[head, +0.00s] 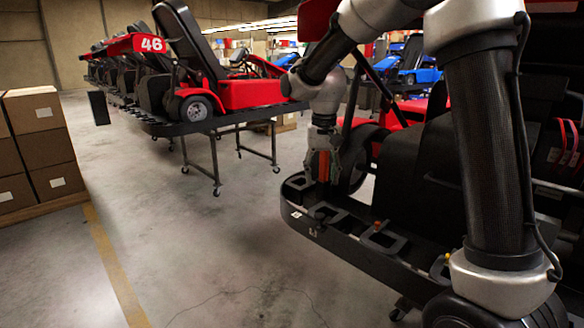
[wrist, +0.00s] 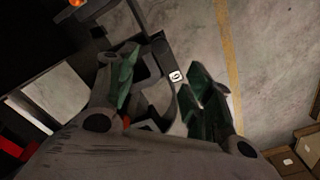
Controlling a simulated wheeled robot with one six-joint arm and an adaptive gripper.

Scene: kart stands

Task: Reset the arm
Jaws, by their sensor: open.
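My gripper (head: 322,168) points down over the left end of the near kart stand's black tray (head: 345,235) in the head view. In the wrist view my gripper (wrist: 165,95) has its two green-padded fingers spread, with no object held between them. The tray's edge and a small white tag (wrist: 176,77) show past the fingers. I cannot tell whether the fingertips touch the tray. My arm reaches in from the upper right of the head view, folded at the elbow.
A red kart (head: 235,92) sits on a wheeled stand behind, with more karts beyond. Stacked cardboard boxes (head: 38,140) stand at the left, near a yellow floor line (head: 115,265). A small red item (head: 378,225) lies on the near tray. The concrete floor between is clear.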

